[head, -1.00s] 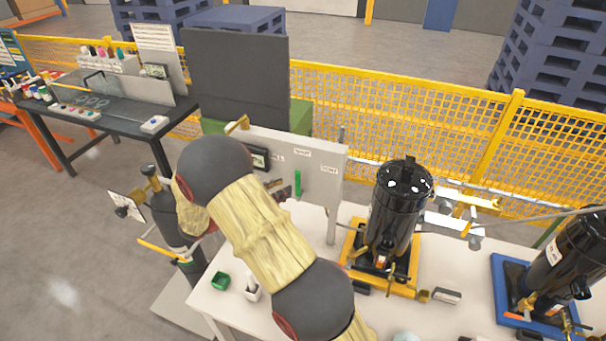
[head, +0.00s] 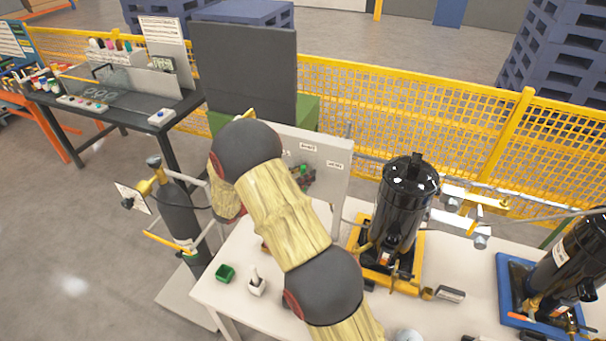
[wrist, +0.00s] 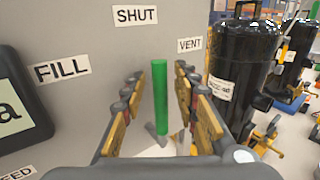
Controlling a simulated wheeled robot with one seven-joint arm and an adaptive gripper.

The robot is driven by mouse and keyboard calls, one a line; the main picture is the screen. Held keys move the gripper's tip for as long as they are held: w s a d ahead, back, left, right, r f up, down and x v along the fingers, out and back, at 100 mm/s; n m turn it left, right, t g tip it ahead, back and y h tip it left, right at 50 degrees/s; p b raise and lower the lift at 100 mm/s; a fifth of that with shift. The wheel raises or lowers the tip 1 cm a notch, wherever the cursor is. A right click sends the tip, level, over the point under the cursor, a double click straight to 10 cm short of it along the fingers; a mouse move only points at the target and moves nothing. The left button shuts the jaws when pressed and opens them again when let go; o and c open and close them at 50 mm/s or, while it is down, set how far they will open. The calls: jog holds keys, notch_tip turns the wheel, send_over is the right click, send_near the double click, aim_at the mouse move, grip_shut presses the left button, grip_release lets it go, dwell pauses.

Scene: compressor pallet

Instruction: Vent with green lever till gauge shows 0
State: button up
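The green lever (wrist: 160,95) is a straight upright rod on the grey panel (wrist: 95,25). Its top points towards the SHUT label (wrist: 135,15); the VENT label (wrist: 190,44) is to the right and the FILL label (wrist: 62,70) to the left. My gripper (wrist: 158,78) is open, with one finger on each side of the lever and gaps between. The gauge (wrist: 15,110) shows only its right part at the left edge, with a letter "a"; its number is out of view. In the head view my arm hides the gauge and most of the gripper.
A black tank (head: 402,215) in a yellow base stands right of the panel on the white table (head: 235,300). A green cup (head: 226,272) and a white holder (head: 257,285) stand at the table's left. A dark cylinder (head: 180,215) stands left of the table.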

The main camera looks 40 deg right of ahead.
jog(key=shift+c, duration=0.6)
grip_shut()
